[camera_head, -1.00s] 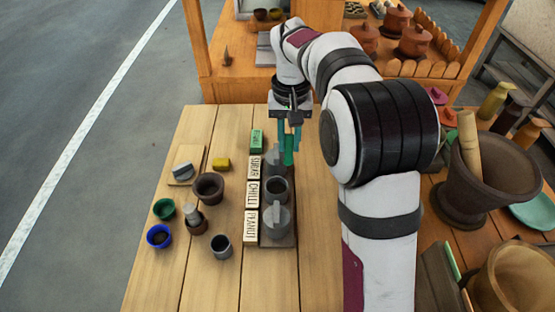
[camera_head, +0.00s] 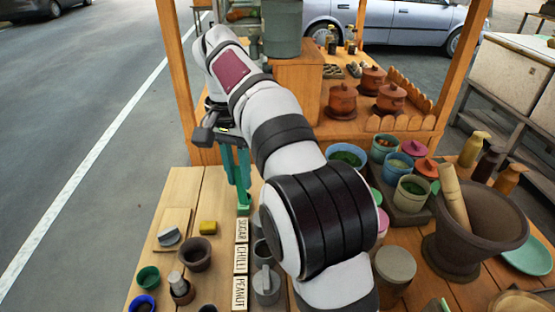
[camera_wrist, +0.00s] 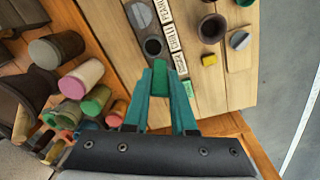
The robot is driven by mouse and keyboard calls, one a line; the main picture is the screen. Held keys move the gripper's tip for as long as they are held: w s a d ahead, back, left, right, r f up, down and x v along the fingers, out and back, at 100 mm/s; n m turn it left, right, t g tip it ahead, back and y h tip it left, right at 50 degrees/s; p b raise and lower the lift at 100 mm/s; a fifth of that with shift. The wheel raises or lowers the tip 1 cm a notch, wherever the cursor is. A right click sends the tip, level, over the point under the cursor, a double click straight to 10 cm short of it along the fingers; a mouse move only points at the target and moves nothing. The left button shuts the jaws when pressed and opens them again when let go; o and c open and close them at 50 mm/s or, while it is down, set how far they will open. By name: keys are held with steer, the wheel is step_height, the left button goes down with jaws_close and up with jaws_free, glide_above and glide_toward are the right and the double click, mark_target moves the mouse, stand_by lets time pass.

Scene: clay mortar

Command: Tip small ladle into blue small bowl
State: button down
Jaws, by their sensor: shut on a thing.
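The blue small bowl (camera_head: 143,303) is at the lower left of the head view, partly cut off by the bottom edge. My gripper (camera_wrist: 163,90), with teal fingers, is shut on a green piece (camera_wrist: 160,76), which I take to be the small ladle; its far end is hard to make out. In the head view my gripper (camera_head: 238,180) is above the far end of the table, well beyond the bowl. The bowl is not seen in the wrist view.
A green bowl (camera_head: 148,277), brown bowl (camera_head: 196,254) and yellow block (camera_head: 207,228) sit left. A large mortar (camera_head: 470,240) and several pots crowd the right.

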steer(key=s+a+f+m, duration=0.1)
steer(key=s+a+f, duration=0.4)
steer(key=a, duration=0.4)
steer(key=s+a+f+m, duration=0.2)
steer(key=s+a+f, duration=0.1)
steer(key=a+f, duration=0.5)
steer(key=s+a+f+m, duration=0.1)
steer(key=s+a+f, duration=0.3)
steer(key=a, duration=0.6)
steer(key=w+d+f+g+y, duration=0.3)
steer(key=d+f+g+y, duration=0.3)
steer(key=y, duration=0.4)
steer(key=shift+w+f+y, duration=0.35)
steer(key=shift+y, duration=0.05)
steer(key=s+a+r+t+h, duration=0.3)
steer(key=a+r+t+h, duration=0.2)
steer(key=h, duration=0.5)
steer(key=shift+s+a+r+t, duration=0.15)
steer(key=shift+a+r+t, duration=0.2)
steer(key=shift+r+t, duration=0.25)
